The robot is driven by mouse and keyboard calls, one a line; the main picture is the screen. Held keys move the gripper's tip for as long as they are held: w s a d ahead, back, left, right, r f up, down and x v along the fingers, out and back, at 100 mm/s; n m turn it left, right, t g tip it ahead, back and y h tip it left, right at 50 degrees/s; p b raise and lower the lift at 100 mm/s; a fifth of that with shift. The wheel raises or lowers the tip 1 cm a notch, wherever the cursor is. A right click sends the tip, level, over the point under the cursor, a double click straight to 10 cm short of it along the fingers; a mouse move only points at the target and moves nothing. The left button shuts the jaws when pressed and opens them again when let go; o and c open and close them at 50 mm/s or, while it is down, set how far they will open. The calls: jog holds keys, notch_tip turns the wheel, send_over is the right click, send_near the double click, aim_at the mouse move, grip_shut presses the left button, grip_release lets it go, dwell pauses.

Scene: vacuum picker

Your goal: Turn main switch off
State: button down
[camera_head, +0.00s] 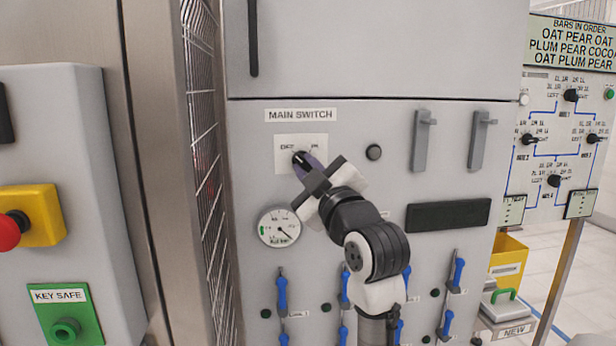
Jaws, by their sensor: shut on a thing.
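The main switch (299,158) is a dark rotary knob on a pale plate (285,143) under the label MAIN SWITCH (300,115). The plate carries lettering on the left and right above the knob, partly covered and too small to read surely. My gripper (307,167) reaches up from the lower right and is shut on the knob. The fingers hide much of the knob, so I cannot tell exactly which way it points.
A round gauge (279,228) sits just below left of my gripper. Several blue-handled valves (282,290) line the panel below. A wire mesh guard (203,150) stands left.

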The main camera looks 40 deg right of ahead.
jog(key=shift+r, duration=0.1)
dwell(0.3)
jog(key=c, duration=1.4)
grip_release()
jog(key=b+v, duration=0.3)
jog(key=v, duration=1)
jog(key=shift+s+b, duration=0.35)
jog(key=shift+a, duration=0.1)
